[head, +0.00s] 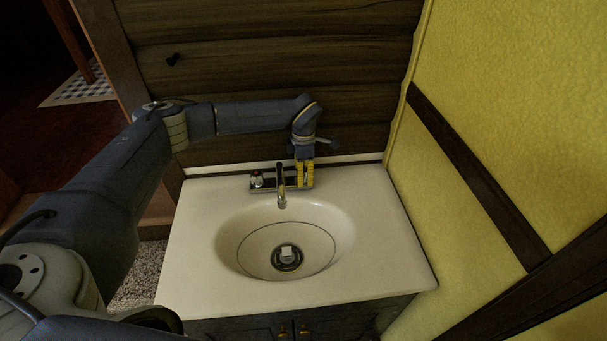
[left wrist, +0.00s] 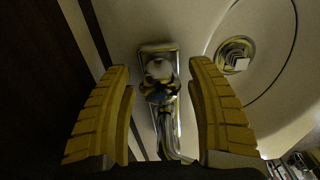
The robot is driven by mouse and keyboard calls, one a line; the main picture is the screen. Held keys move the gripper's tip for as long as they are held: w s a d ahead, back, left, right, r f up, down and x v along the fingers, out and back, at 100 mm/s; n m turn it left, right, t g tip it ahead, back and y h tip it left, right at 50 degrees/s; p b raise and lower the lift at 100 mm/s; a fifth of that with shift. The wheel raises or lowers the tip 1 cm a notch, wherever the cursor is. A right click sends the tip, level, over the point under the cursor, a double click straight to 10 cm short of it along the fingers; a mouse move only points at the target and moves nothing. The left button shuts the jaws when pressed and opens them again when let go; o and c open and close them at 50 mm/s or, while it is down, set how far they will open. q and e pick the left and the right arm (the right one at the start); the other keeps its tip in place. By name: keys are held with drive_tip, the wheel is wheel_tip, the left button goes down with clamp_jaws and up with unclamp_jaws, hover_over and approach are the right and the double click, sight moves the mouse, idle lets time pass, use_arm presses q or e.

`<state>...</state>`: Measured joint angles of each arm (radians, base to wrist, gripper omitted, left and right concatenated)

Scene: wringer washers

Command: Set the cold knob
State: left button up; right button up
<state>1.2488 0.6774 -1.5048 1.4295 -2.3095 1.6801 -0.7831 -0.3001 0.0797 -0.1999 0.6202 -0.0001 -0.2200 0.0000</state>
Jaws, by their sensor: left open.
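The faucet (head: 281,183) stands at the back of the white sink; its metal base (left wrist: 158,48) shows in the left wrist view. The cold knob is at the right end of the base, mostly hidden by my left gripper in the head view. The left wrist view shows this shiny knob (left wrist: 159,80), with a bluish patch, between my fingers. My left gripper (head: 305,174) points down over it, yellow fingers (left wrist: 163,110) open, one on each side, with visible gaps. The other knob (head: 257,178), with a red mark, is left of the spout. My right gripper is not in view.
The sink counter (head: 390,255) is clear around the basin. A small pale block (head: 287,253) sits at the drain (head: 288,266). A dark wooden wall (head: 240,60) stands close behind the faucet, and a yellow wall (head: 450,180) borders the right side.

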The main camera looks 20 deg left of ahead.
use_arm(q)
drive_tip(key=shift+f, duration=0.3)
drive_tip(key=shift+c, duration=0.4)
drive_tip(key=c, duration=1.1)
drive_tip(key=n, duration=0.5)
drive_tip(key=shift+c, duration=0.2)
drive_tip(key=o, duration=1.2)
drive_tip(key=shift+r, duration=6.05)
